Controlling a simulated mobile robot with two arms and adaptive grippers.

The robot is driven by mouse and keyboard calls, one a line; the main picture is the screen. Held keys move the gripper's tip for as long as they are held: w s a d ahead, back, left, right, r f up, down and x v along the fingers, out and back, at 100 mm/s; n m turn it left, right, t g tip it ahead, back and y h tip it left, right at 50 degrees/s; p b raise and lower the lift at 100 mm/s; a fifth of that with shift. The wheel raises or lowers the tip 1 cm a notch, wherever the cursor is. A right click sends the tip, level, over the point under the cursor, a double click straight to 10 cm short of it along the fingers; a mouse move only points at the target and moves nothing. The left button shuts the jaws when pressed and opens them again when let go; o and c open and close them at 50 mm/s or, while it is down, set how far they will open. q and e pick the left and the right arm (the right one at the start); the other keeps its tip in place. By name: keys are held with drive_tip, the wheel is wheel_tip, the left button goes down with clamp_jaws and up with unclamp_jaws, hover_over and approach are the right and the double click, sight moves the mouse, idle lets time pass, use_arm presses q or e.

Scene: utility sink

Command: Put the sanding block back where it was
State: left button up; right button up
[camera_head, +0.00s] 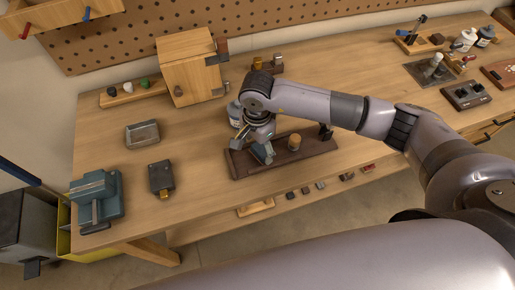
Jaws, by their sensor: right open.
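My right gripper (262,152) reaches down over the left part of a dark brown tray (320,150) on the workbench. It is open, with its fingers low near the tray surface. The gripper and wrist hide part of the tray there. I cannot make out for certain which thing is the sanding block; a grey piece at the fingertips cannot be told apart from the fingers. A tan round piece (294,142) stands on the tray just right of the gripper, apart from it. My left gripper is not in view.
A metal tin (142,134), a dark box (161,178) and a blue vise (95,198) are at left. The bench right of the tray is partly clear beneath my arm.

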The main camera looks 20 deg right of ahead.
sight(258, 150)
use_arm(q)
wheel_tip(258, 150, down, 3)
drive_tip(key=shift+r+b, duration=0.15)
drive_tip(key=shift+b, duration=0.95)
use_arm(e)
wheel_tip(258, 150, up, 10)
drive_tip(key=shift+r, duration=0.2)
